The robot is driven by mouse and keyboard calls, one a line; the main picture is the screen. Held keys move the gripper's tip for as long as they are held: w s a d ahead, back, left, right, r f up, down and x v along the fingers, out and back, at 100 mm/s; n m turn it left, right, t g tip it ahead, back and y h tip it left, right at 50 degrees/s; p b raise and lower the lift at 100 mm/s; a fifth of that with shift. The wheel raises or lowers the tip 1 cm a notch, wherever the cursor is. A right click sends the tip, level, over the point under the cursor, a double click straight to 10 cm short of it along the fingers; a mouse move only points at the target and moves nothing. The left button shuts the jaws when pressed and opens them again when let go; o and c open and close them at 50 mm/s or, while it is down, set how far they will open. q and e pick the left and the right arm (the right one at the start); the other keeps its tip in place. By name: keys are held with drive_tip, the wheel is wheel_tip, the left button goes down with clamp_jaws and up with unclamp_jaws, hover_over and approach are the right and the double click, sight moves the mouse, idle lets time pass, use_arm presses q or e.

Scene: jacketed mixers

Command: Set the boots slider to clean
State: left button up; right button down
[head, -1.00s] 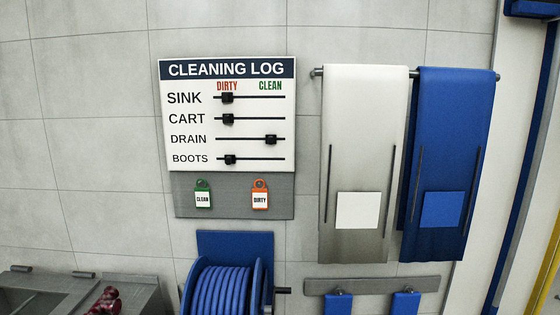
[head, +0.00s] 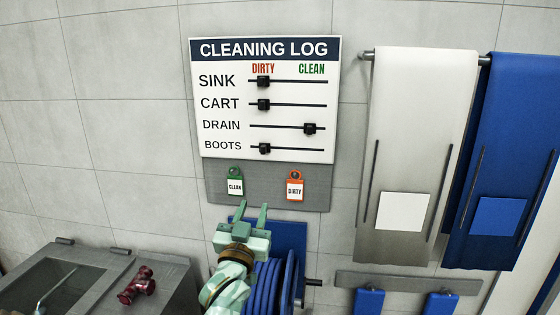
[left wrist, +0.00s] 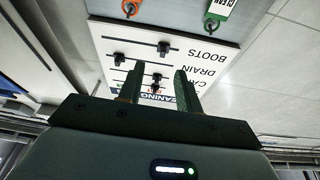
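The cleaning log board (head: 215,145) hangs on the tiled wall. The boots slider (head: 264,148), a black knob on the lowest track, sits at the left end under DIRTY. In the left wrist view the board is upside down and the boots slider (left wrist: 164,46) shows beyond the fingers. My left gripper (head: 253,210) is in front of the board's grey lower panel, below the boots row and apart from the knob. Its fingers are open with nothing between them; they also show open in the left wrist view (left wrist: 155,85). My right gripper is not in view.
The sink (head: 263,81) and cart (head: 263,104) sliders are under DIRTY; the drain slider (head: 309,128) is under CLEAN. Green (head: 235,186) and orange (head: 295,187) tags hang below. A blue hose reel (head: 280,285) stands underneath. White (head: 420,120) and blue (head: 515,130) aprons hang right.

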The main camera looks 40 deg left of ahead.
sight(263, 151)
use_arm(q)
drive_tip(key=shift+n+t+y, duration=0.3)
drive_tip(key=shift+n+y, duration=0.2)
drive_tip(key=shift+y, duration=0.1)
drive_tip(key=x, duration=0.6)
drive_tip(key=r+p+x, duration=0.1)
drive_tip(key=x, duration=0.4)
drive_tip(key=s+r+x, duration=0.1)
drive_tip(key=x, duration=0.5)
drive_tip(key=shift+w+a+r+p, duration=0.15)
drive_tip(key=shift+a+r+p, duration=0.1)
drive_tip(key=shift+a+p, duration=0.05)
